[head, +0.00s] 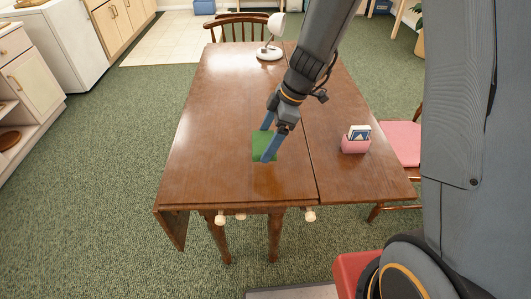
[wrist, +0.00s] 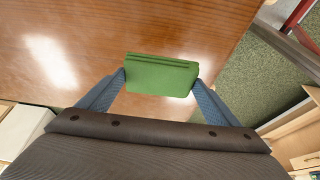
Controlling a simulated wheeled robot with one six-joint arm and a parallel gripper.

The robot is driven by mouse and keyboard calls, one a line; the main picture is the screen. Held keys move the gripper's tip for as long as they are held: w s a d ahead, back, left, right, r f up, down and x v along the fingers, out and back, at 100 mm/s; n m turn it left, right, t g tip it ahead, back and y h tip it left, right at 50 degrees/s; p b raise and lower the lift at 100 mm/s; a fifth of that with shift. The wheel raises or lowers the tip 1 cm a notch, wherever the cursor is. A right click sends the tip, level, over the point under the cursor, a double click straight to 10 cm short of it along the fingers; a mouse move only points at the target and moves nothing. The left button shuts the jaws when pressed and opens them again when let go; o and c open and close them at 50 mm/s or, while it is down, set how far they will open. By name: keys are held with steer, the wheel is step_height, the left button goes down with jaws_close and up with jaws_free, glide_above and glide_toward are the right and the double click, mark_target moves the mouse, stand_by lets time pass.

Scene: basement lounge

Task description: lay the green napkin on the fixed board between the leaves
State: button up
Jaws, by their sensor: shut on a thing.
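The green napkin (head: 260,144) is folded into a thick pad. My gripper (head: 264,147) is shut on it, with one blue finger at each side; the folded napkin also shows between the fingertips in the wrist view (wrist: 160,76). In the head view the napkin is over the fixed board (head: 225,120) of the brown wooden table, left of the long seam. I cannot tell whether it touches the wood. The right leaf (head: 355,180) is raised level beyond the seam. The left leaf (head: 172,227) hangs down at the left edge.
A pink holder (head: 355,145) with blue-and-white cards stands on the right leaf. A white lamp (head: 270,50) stands at the table's far end. Chairs with a pink seat (head: 400,143) and a wooden back (head: 238,20) are around it. The board's near and left parts are clear.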

step_height(320, 180, down, 6)
steer(key=shift+f+p, duration=0.25)
steer(key=shift+p, duration=0.1)
steer(key=shift+f+b, duration=0.25)
steer(key=shift+b, duration=0.1)
steer(key=o, duration=0.9)
steer(key=shift+r+p, duration=0.25)
steer(key=shift+p, duration=0.1)
